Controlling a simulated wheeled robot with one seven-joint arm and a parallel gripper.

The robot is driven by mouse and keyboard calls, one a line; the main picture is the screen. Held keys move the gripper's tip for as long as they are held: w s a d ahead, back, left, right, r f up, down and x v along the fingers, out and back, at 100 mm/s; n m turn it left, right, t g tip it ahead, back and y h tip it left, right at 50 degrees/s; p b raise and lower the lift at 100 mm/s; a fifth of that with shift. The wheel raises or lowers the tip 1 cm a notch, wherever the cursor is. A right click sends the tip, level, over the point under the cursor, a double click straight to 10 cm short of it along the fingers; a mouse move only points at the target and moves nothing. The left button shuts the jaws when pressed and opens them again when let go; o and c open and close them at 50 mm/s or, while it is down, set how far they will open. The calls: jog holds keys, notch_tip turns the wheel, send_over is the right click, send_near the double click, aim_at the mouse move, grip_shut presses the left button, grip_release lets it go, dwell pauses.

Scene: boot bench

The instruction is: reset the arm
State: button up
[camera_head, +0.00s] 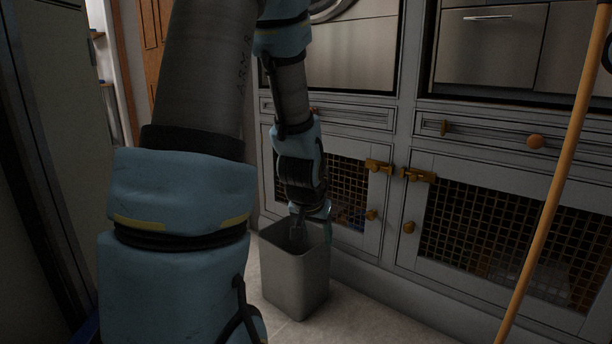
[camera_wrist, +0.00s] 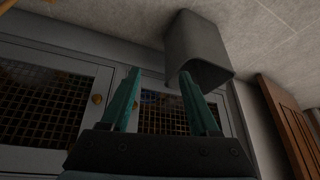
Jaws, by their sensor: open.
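My gripper (camera_head: 312,222) is over the rim of a grey bin in the head view, at the end of my arm, which reaches down from the top. In the wrist view my gripper (camera_wrist: 163,90) shows two teal fingers spread apart with nothing between them. The grey bin (camera_head: 296,285) stands upright on the floor in the head view. It also shows in the wrist view (camera_wrist: 192,45), where its open mouth lies just beyond the right finger. The inside of the bin is mostly dark.
Grey cabinets with mesh doors (camera_head: 500,235) and brass knobs stand behind and right of the bin. A long wooden pole (camera_head: 555,180) leans across the right side. A wooden door (camera_wrist: 285,120) shows in the wrist view. Pale floor (camera_head: 350,318) is clear right of the bin.

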jog(key=s+a+r+n+g+y+p, duration=0.1)
jog(key=s+a+r+n+g+p, duration=0.3)
jog(key=s+a, duration=0.6)
notch_tip(320, 180, up, 39)
jog(key=s+d+m+p, duration=0.1)
jog(key=p, duration=3.4)
jog(key=shift+s+f, duration=0.15)
jog(key=shift+f, duration=0.05)
jog(key=shift+o, duration=0.4)
jog(key=shift+r+p, duration=0.3)
jog(key=shift+f, duration=0.1)
